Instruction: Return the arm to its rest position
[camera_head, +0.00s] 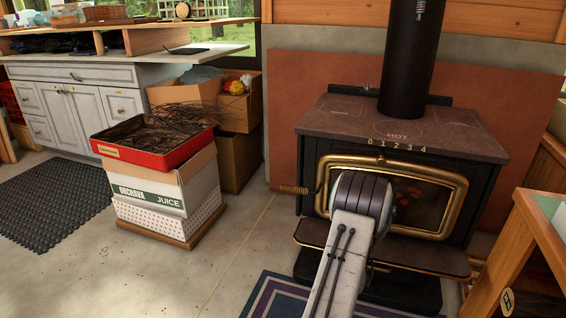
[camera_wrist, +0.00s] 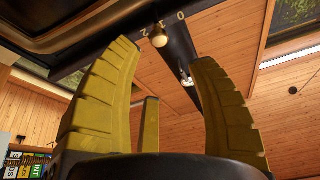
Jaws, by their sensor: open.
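My gripper (camera_wrist: 167,52) shows in the wrist view with its yellow fingers spread wide apart and nothing between them. In the head view my arm extends forward in front of the black wood stove (camera_head: 330,150), and its dark rounded joint covers part of the glass door. My gripper is hidden behind the arm there. The wrist view looks steeply upward. A small knob (camera_wrist: 159,36) and stove numerals show just beyond the fingertips; whether the fingers touch anything cannot be told.
A brass-framed door fronts the stove, with a ledge (camera_head: 420,257) below. A wooden table (camera_head: 525,225) stands close at right. Stacked boxes (camera_head: 150,190) with twigs stand left, beside a larger cardboard box (camera_head: 238,160). The floor (camera_head: 215,265) between boxes and stove is clear.

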